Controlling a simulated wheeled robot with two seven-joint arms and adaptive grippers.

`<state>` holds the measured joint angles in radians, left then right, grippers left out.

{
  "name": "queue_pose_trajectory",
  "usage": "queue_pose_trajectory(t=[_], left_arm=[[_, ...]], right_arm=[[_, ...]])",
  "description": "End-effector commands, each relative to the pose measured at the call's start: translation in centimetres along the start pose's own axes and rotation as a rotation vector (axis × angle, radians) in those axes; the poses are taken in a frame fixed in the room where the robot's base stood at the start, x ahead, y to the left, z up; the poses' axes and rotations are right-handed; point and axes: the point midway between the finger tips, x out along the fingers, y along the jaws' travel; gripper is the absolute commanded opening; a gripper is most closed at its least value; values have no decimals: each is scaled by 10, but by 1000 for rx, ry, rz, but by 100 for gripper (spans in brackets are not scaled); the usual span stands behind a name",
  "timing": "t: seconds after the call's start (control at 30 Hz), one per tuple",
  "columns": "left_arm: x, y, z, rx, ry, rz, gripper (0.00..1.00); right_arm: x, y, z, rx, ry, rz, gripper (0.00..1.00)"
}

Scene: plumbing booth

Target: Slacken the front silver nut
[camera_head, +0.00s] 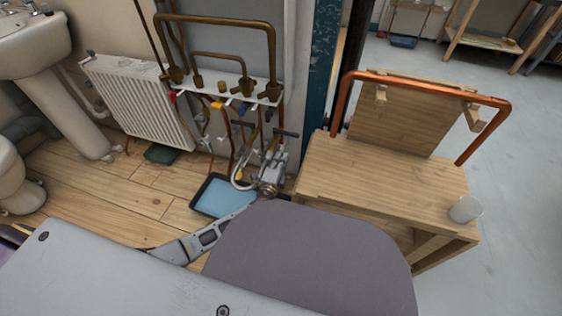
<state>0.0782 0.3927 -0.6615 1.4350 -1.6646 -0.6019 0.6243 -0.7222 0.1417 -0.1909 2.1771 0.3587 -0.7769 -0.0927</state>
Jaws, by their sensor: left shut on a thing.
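My left arm comes in from the lower left as a slim slotted silver part. My left gripper (266,190) is at its end, at the low front of the fitting. It appears shut on the front silver nut, but the nut is too small and covered to make out. The grey part of my own body hides the area just below. My right gripper is not in view.
A blue tray (211,196) lies on the floor left of the fitting. A radiator (140,100) and a basin (32,45) are at the left.

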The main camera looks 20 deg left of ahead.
Motion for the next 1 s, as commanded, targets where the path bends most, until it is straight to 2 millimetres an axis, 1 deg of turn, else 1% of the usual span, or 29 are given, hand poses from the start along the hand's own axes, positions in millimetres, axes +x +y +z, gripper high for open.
queue_pose_trajectory(t=[0.4,0.6,0.8,1.0], left_arm=[[0,-18,3,-338,0,1,0],[0,-24,7,-462,-1,1,0],[-1,-28,8,-531,0,2,0],[-1,-29,8,-553,0,2,0]], right_arm=[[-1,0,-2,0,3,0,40],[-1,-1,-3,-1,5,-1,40],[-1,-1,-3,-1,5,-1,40],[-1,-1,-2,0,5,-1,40]])
